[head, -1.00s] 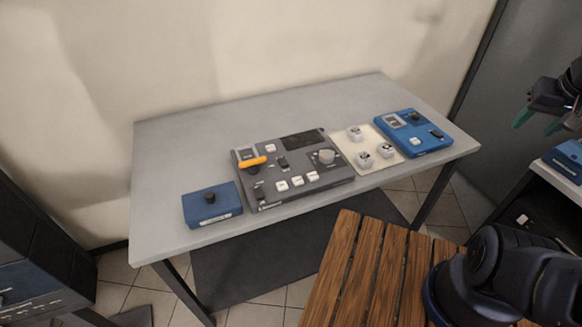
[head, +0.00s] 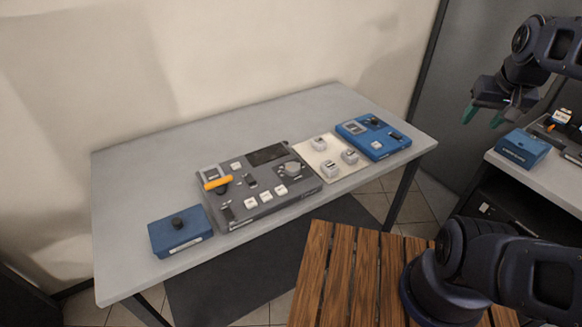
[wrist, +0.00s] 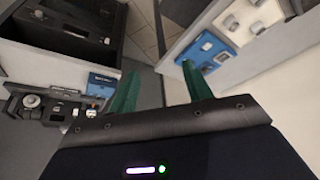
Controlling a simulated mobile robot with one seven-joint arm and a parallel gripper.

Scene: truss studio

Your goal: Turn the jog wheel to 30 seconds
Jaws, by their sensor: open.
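A dark grey console (head: 256,185) lies on the grey table. It bears a round light-grey knob (head: 292,168), which looks like the jog wheel, near its right side. An orange bar (head: 218,182), several white keys and a dark screen are also on it. The knob's setting is too small to read. My gripper (head: 483,117) has green fingers, held apart and empty. It is in the air at the right, far from the console. Its fingers also show spread in the wrist view (wrist: 160,78), with the dark console not clearly visible there.
A blue box with a black knob (head: 180,232) sits left of the console. A pale board (head: 330,170) with white blocks and a blue device (head: 373,137) lie right of it. A second bench (head: 545,178) with a blue box (head: 523,149) stands at the right. A slatted wooden surface (head: 330,270) is in front.

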